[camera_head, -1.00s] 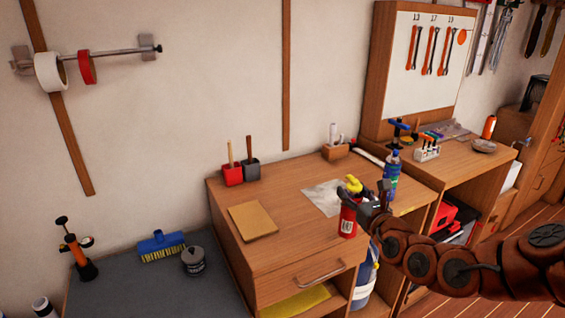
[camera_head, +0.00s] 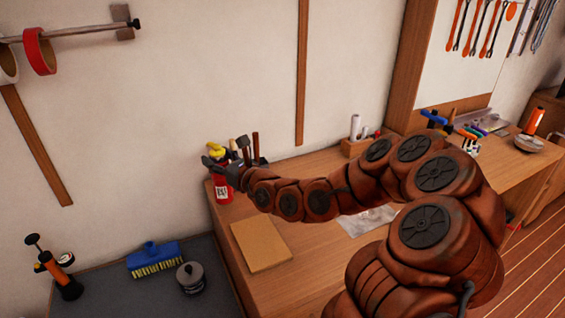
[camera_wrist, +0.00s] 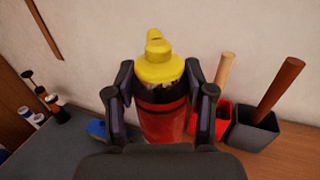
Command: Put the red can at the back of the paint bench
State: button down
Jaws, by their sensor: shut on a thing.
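The red can (camera_head: 222,190) has a yellow top and a white label. My gripper (camera_head: 222,170) is shut on it at the back left corner of the wooden paint bench (camera_head: 310,162). In the wrist view, the fingers of my gripper (camera_wrist: 158,100) stand on either side of the red can (camera_wrist: 162,122), below its yellow cap. The can looks upright. Its base is hidden in the wrist view, and I cannot tell whether it touches the bench top.
A red pot (camera_wrist: 218,118) and a dark pot (camera_wrist: 255,130) with wooden handles stand just right of the can. A sanding sheet (camera_head: 260,244) lies in front. A lower grey surface to the left holds a blue brush (camera_head: 154,256) and a grey tin (camera_head: 190,277).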

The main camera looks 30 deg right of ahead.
jog(key=s+d+r+m+h+b, duration=0.1)
jog(key=s+d, duration=0.3)
jog(key=d, duration=0.5)
jog(key=s+d+h+b, duration=0.1)
jog(key=s+d, duration=0.3)
jog(key=d, duration=0.5)
jog(key=s+d+r+m+h+b, duration=0.15)
jog(key=s+d, duration=0.25)
jog(key=d, duration=0.5)
jog(key=w+d+f+p, duration=0.1)
jog(key=w+d+f, duration=0.1)
jog(key=w, duration=0.5)
jog(key=w+d+f+p, duration=0.2)
jog(key=w+d+f, duration=0.1)
jog(key=w, duration=0.5)
jog(key=shift+w+d+f+n+t+y, duration=0.25)
jog(key=shift+n+t+y, duration=0.1)
jog(key=shift+y, duration=0.1)
jog(key=shift+f, duration=0.15)
jog(key=shift+c, duration=2.1)
grip_release()
